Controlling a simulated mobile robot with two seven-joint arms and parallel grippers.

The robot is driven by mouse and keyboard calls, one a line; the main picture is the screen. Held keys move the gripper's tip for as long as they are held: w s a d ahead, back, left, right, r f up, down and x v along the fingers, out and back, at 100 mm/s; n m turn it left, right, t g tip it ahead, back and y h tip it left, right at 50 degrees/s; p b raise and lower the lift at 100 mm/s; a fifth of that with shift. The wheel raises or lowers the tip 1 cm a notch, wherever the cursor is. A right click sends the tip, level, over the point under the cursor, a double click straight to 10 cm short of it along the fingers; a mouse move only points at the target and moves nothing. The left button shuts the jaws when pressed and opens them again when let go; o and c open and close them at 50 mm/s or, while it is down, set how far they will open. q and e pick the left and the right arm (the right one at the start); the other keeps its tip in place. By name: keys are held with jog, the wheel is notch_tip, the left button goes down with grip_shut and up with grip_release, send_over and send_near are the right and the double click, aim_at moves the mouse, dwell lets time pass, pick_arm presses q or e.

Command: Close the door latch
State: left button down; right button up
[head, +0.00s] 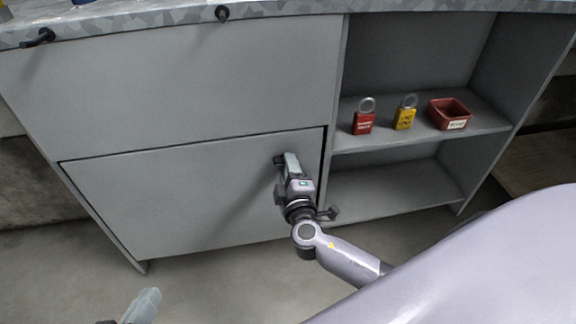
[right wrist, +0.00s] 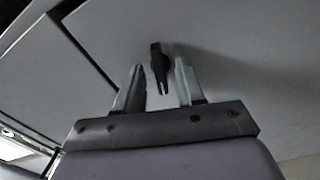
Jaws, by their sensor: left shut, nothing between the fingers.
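The grey cabinet door (head: 180,195) is the lower left panel; a thin dark gap shows along its right edge. The black latch (right wrist: 160,68) is on the door and lies between the fingers of my right gripper (right wrist: 158,85) in the right wrist view, with space on both sides. In the head view my right gripper (head: 291,162) is at the door's right side and hides most of the latch. My right gripper is open. My left gripper (head: 142,304) is shut and empty at the bottom left, partly cut off by the frame, away from the door.
Right of the door, an open shelf (head: 480,122) holds a red padlock (head: 363,122), a yellow padlock (head: 404,118) and a red box (head: 448,112). The lower shelf (head: 400,190) is bare. The floor in front is clear.

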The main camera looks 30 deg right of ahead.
jog(key=shift+c, duration=0.3)
grip_shut()
pick_arm(q)
jog(key=shift+d+r, duration=0.15)
jog(key=shift+r, duration=0.1)
pick_arm(e)
jog(key=shift+n, duration=1.7)
jog(key=shift+o, duration=0.3)
grip_release()
pick_arm(q)
jog(key=shift+f, duration=0.15)
jog(key=shift+s+f, duration=0.1)
jog(key=shift+f, duration=0.05)
